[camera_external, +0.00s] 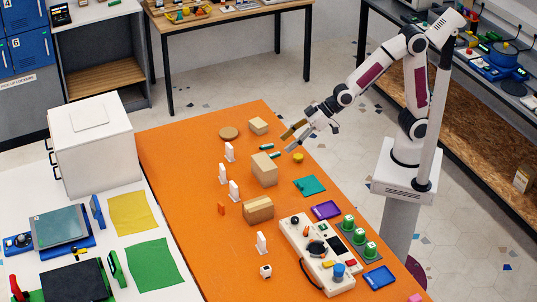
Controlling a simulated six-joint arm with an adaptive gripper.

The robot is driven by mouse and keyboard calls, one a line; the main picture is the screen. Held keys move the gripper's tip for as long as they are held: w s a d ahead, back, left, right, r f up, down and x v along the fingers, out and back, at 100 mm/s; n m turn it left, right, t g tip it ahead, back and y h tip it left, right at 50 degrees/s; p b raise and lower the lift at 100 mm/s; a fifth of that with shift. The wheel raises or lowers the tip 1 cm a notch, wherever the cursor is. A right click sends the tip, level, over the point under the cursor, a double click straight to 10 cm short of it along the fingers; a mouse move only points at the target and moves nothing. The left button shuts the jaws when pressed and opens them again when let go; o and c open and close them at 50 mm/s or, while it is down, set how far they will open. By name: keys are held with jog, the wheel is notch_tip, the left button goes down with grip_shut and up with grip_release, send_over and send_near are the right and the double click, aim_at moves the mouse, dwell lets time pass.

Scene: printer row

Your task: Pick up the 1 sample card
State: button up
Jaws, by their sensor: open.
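Several small white upright pieces that look like cards stand on the orange table (180,150). One is at the far end (230,152), two are further along (223,174) (234,192), and one is nearer the front (262,243). Any number on them is too small to read, so I cannot tell which is the 1 sample card. My gripper (291,140) is open and empty, above the table's right side. Its fingers point left, and it is apart from all the white pieces.
Cardboard-coloured boxes (264,170) (258,208) stand mid-table beside the white pieces. The table's left strip is mostly clear.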

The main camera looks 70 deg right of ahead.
jog(key=a+f+n+y, duration=0.1)
jog(key=a+f, duration=0.3)
jog(key=a, duration=0.3)
jog(key=a+f+n+y, duration=0.1)
jog(key=a+f, duration=0.2)
jog(key=a, duration=0.4)
jog(key=n+t+y, duration=0.1)
jog(key=n+t, duration=0.1)
send_near(261, 243)
notch_tip(261, 243, up, 2)
jog(key=d, duration=0.2)
jog(key=shift+w, duration=0.2)
jog(key=shift+w+m, duration=0.1)
jog(key=shift+m, duration=0.2)
jog(key=shift+w+a+f+g, duration=0.3)
jog(key=shift+w+a+f, duration=0.15)
jog(key=shift+w+a, duration=0.35)
jog(key=shift+x, duration=2.6)
jog(key=shift+d+f, duration=0.1)
jog(key=c, duration=1)
